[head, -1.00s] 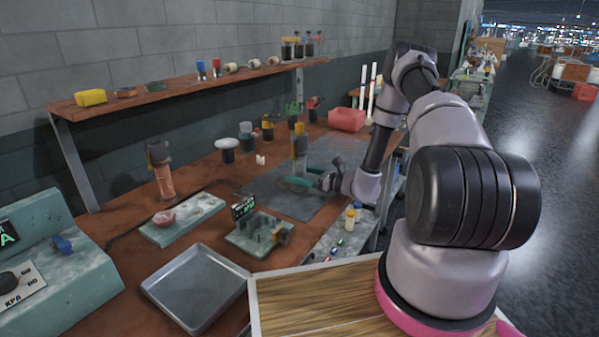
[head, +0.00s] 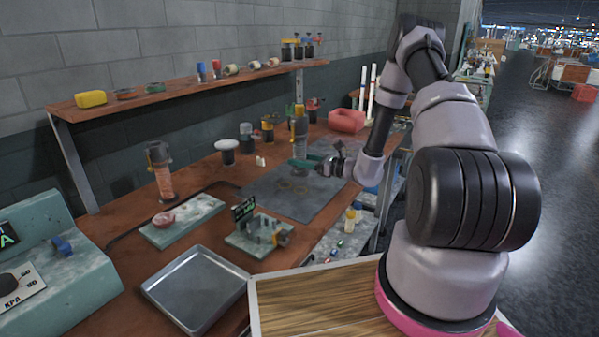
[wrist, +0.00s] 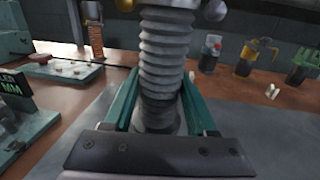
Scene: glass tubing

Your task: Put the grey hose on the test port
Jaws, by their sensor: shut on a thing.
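The grey hose (wrist: 165,60) is an upright ribbed tube between the teal fingers of my gripper (wrist: 160,112) in the wrist view. The fingers are shut on its lower part. In the head view the hose (head: 300,135) stands upright with a yellow piece at its top, and my gripper (head: 305,163) holds it above the dark mat. The hose's lower end is partly hidden by my gripper. A teal console (head: 50,285) at the left bears a blue fitting (head: 62,246); I cannot tell whether this is the test port.
A metal tray (head: 195,288), a teal fixture with a small display (head: 262,238) and a pale slab (head: 182,222) lie left of the mat (head: 275,200). A ribbed orange tube (head: 163,178) stands by the wall. Jars and a red bin (head: 346,120) stand behind.

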